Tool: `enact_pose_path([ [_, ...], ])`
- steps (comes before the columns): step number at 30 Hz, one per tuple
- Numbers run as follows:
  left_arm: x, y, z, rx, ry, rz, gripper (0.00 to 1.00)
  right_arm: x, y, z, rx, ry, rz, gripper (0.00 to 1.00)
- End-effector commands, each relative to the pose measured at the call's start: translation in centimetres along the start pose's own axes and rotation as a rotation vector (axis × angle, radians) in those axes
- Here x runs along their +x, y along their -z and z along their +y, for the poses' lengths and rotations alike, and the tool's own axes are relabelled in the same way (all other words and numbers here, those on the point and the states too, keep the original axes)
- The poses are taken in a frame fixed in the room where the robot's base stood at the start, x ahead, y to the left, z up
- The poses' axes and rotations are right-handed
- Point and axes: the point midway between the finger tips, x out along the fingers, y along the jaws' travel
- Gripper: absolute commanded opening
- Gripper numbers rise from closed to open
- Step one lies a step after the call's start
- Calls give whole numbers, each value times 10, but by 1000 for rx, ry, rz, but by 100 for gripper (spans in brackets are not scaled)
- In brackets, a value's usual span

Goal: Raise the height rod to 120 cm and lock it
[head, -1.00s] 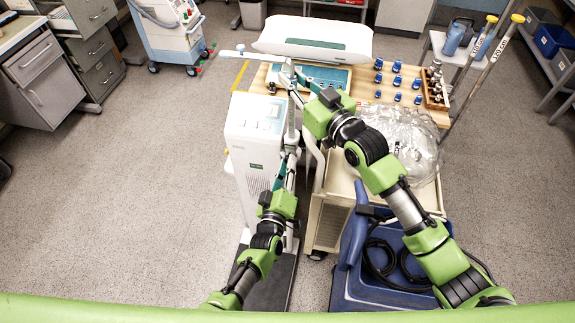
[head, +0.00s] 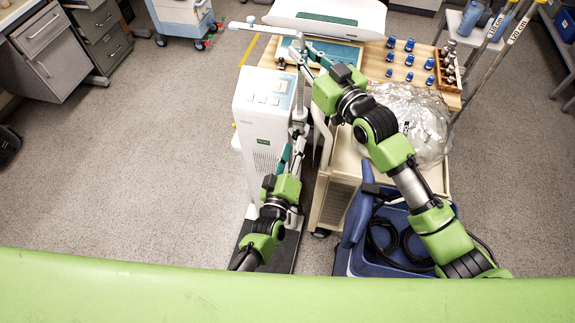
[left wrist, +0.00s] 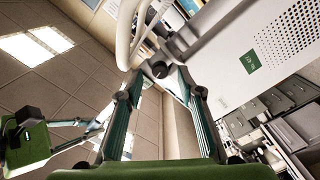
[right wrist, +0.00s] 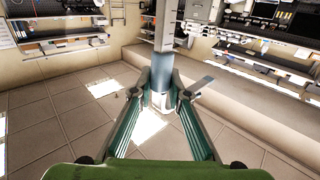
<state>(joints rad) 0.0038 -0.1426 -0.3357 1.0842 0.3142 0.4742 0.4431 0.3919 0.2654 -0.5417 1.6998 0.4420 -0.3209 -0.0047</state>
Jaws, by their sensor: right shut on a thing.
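The white scale column (head: 262,120) stands upright left of centre, with a light panel on top. The grey height rod (head: 300,95) rises beside it, and a thin pale crossbar (head: 262,29) reaches left from near its top. My right gripper (head: 299,55) is shut on the rod near its upper part; the rod (right wrist: 164,40) runs up between its fingertips (right wrist: 162,95) in the right wrist view. My left gripper (head: 293,148) is lower, close to the column's side. In the left wrist view its fingers (left wrist: 162,92) are apart, with a black knob (left wrist: 158,69) just beyond them.
A wooden-topped cart stands right of the rod, with blue caps (head: 409,45), a clear plastic-covered object (head: 415,115) and a bottle rack (head: 448,65). A blue bin (head: 355,235) is in front. Two labelled poles (head: 515,33) lean at right.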

Motion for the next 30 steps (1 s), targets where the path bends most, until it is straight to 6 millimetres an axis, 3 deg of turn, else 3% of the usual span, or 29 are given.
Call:
enact_pose_path([
  [6, -51, -1, -1, 0, 3, -2, 34, 0, 2, 1, -1, -1, 4, 0],
  [12, -83, -1, -1, 1, 1, -2, 34, 0, 2, 1, -1, -1, 4, 0],
  [18, -94, 0, 0, 0, 0, -1, 34, 0, 2, 1, -1, -1, 4, 0],
  [30, -94, 0, 0, 40, 0, -1, 34, 0, 2, 1, -1, -1, 4, 0],
])
